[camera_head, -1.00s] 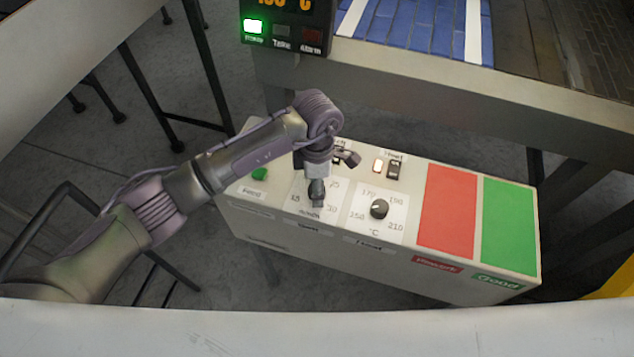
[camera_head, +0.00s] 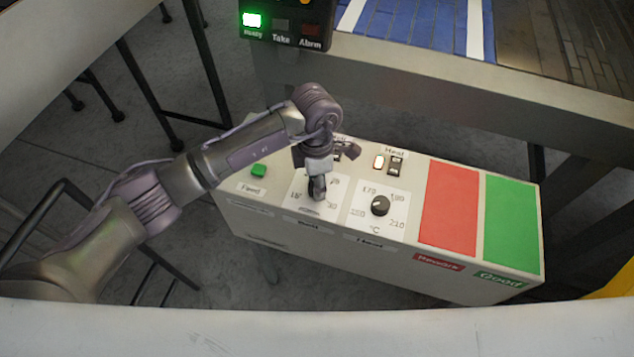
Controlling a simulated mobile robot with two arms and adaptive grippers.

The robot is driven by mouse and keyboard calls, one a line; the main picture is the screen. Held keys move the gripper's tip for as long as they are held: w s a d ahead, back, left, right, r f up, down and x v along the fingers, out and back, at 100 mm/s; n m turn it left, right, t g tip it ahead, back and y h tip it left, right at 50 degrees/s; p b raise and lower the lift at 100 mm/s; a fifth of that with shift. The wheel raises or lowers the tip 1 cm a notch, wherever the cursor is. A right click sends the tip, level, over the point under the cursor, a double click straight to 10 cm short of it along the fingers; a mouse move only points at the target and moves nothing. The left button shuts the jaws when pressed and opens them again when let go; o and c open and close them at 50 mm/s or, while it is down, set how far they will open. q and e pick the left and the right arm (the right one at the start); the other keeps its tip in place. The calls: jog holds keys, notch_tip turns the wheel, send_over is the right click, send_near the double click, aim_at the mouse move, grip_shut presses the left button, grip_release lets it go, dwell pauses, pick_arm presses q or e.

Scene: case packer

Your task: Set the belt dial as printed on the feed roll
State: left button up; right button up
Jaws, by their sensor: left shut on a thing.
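The control box (camera_head: 330,236) stands below the machine. The belt dial sits on its left white plate (camera_head: 299,205), marked m/min in the earlier view. My left gripper (camera_head: 317,191) points down over that plate and is shut on the dial's knob, which the fingers hide. The dial's pointer cannot be seen. The printed feed roll is not recognisable in this view. My right gripper is not in view.
To the right is the heat dial (camera_head: 380,206), with a lit heat switch (camera_head: 394,165) above it. A green Feed button (camera_head: 258,171) lies left. Red (camera_head: 449,209) and green (camera_head: 510,224) pads fill the right end. The display (camera_head: 284,24) shows a lit green lamp.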

pick_arm(q)
jog(key=n+b, duration=0.2)
jog(key=n, duration=0.1)
jog(key=shift+w+f+n, duration=0.1)
jog(key=shift+f+n, duration=0.05)
jog(key=shift+n, duration=0.15)
jog(key=n+b, duration=0.2)
jog(key=n, duration=0.1)
jog(key=shift+n+b, duration=0.3)
jog(key=n+b, duration=0.2)
jog(key=n, duration=0.1)
jog(key=shift+a+n, duration=0.1)
jog(key=shift+n, duration=0.2)
jog(key=shift+n+t+b, duration=0.3)
jog(key=shift+n+b, duration=0.45)
jog(key=shift+n, duration=0.85)
jog(key=shift+r, duration=0.2)
jog(key=o, duration=1.1)
jog(key=shift+o, duration=0.2)
